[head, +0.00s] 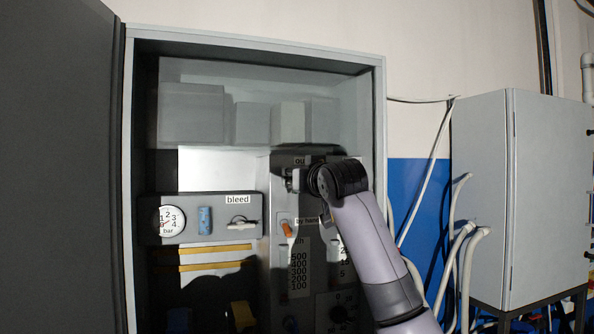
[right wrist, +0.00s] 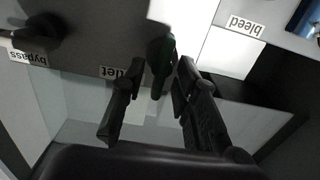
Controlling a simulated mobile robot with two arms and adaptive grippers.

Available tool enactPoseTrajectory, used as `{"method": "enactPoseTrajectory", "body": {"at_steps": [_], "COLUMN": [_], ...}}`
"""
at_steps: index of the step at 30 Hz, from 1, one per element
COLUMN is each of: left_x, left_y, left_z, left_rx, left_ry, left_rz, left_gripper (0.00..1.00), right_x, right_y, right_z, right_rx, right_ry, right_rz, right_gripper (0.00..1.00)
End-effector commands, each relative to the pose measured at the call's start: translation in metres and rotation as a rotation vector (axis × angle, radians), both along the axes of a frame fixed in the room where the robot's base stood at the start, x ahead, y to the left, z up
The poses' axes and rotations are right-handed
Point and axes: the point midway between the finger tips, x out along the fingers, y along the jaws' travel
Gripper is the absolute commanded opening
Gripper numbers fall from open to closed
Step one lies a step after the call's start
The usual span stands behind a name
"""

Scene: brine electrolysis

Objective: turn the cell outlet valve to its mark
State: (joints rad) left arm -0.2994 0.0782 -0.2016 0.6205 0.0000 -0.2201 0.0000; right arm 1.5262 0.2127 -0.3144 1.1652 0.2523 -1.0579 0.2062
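The cell outlet valve shows in the right wrist view as a dark green handle (right wrist: 163,62) beside the partly covered outlet label (right wrist: 122,73). My right gripper (right wrist: 160,75) is open, with one finger on each side of the handle; the finger on the right is close to it, and a gap shows on the left. Contact cannot be told. In the head view my right gripper (head: 291,181) is at the panel just below the outlet label (head: 300,160), and it hides the valve. The valve's mark cannot be made out. My left gripper is not in view.
The open cabinet (head: 379,130) has its door (head: 60,160) swung out on the left. A bleed panel (head: 222,228) with a pressure gauge (head: 171,221) is left of my arm. A black bypass knob (right wrist: 38,32) is near the valve. A grey box (head: 480,200) stands right.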

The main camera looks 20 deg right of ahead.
Motion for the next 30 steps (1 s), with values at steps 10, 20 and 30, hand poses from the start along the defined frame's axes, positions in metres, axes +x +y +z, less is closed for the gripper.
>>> {"method": "enactPoseTrajectory", "body": {"at_steps": [10, 20, 30], "left_x": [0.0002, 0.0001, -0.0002], "left_y": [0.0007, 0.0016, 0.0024], "left_z": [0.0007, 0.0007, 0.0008], "left_rx": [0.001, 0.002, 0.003], "left_ry": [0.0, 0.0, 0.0], "left_rz": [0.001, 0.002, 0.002], "left_gripper": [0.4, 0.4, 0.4], "right_x": [0.0019, 0.0017, 0.0016], "right_y": [0.0004, 0.0002, 0.0001], "right_z": [-0.0006, -0.0003, -0.0002], "right_rx": [0.0, 0.0, 0.0], "right_ry": [0.0, 0.0, 0.0], "right_rz": [0.0, 0.0, 0.0], "right_gripper": [0.26, 0.04, 0.0]}}
